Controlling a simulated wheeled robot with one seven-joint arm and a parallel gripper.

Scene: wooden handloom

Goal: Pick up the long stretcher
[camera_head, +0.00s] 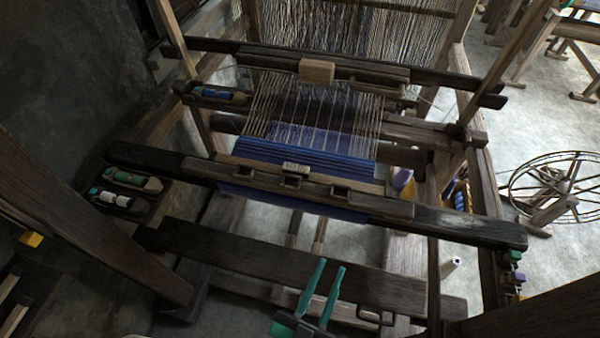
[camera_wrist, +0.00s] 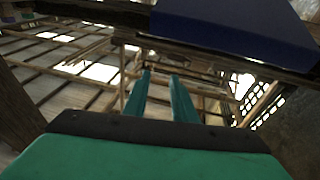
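My gripper (camera_head: 330,266) is in the lower middle of the head view, in front of the dark bench plank. Its two green fingers stand apart with nothing between them. In the wrist view the gripper (camera_wrist: 160,73) also shows open and empty, pointing toward the beams and the loom's underside. I cannot tell for sure which piece is the long stretcher. Two pale wooden bars (camera_head: 14,318) lie at the lower left edge of the head view, partly cut off and far from my gripper. The wrist view shows no piece clearly recognisable as it.
The loom's front beam (camera_head: 440,217) crosses beyond my gripper, with blue cloth (camera_head: 340,152) behind it. The dark bench plank (camera_head: 260,262) lies close by. Shuttles (camera_head: 130,179) sit in trays at left. A slanting post (camera_head: 90,215) stands at left. A spinning wheel (camera_head: 555,190) stands on open floor at right.

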